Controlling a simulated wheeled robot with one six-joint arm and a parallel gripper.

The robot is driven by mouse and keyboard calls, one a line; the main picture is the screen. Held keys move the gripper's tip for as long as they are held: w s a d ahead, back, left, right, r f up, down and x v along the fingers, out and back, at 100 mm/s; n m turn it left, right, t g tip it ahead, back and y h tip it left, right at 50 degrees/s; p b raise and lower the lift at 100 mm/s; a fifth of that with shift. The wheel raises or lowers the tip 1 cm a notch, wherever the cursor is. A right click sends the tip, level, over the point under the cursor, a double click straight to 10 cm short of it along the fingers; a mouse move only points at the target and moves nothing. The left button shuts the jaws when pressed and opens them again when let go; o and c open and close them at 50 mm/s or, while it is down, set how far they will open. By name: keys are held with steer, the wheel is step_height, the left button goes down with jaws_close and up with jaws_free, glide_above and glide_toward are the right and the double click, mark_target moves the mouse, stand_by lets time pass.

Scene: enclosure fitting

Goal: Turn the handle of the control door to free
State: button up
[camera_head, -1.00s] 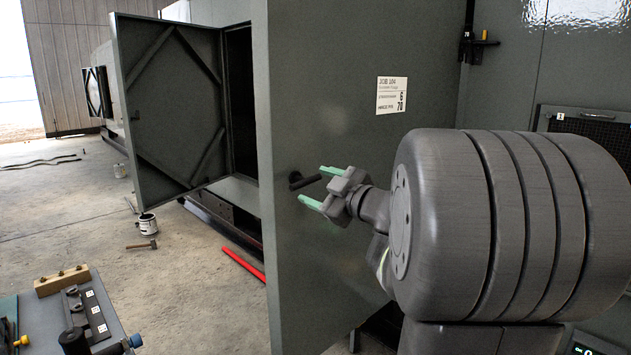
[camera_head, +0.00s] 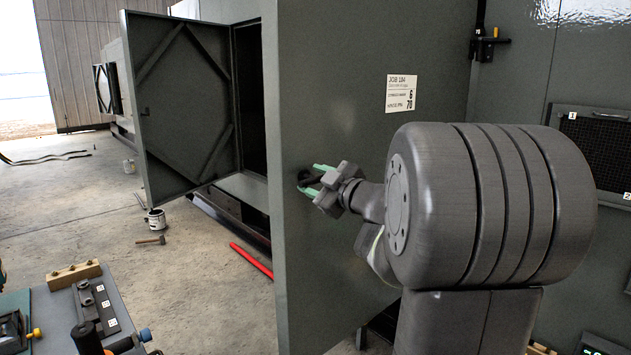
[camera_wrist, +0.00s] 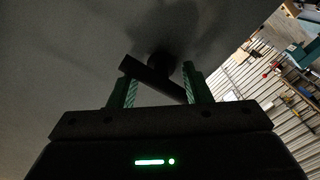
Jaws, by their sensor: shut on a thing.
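The control door (camera_head: 345,110) is a large dark grey-green panel in the middle of the head view, with a white label (camera_head: 401,93) on it. Its black handle (camera_head: 308,180) sits near the panel's left side. My gripper (camera_head: 314,179) has its green fingers on either side of the handle and is shut on it. In the wrist view the handle (camera_wrist: 150,76) is a dark bar lying slantwise between the two green fingers (camera_wrist: 161,92), joined to a round dark hub behind. The hub is dim and partly in shadow.
Another door (camera_head: 185,100) with diagonal braces stands open at the left. A small can (camera_head: 156,221), a hammer (camera_head: 150,240) and a red bar (camera_head: 250,260) lie on the floor. A cart (camera_head: 110,305) with tools stands at the lower left. A black latch (camera_head: 487,43) is at upper right.

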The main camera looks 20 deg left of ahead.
steer(key=shift+o, duration=0.2)
steer(key=shift+r+m+p, duration=0.15)
steer(key=shift+m+p, duration=0.15)
steer(key=shift+p, duration=0.25)
steer(key=shift+o, duration=0.7)
steer(key=shift+m+p, duration=0.4)
steer(key=o, duration=0.7)
steer(key=b+v, duration=0.1)
steer(key=v, duration=1.3)
steer(key=shift+b, duration=0.35)
steer(key=shift+w+a, duration=0.1)
steer(key=shift+a, duration=0.1)
steer(key=p+x, duration=0.1)
steer(key=x, duration=1.2)
steer(key=shift+w+a, duration=0.1)
steer(key=shift+a, duration=0.2)
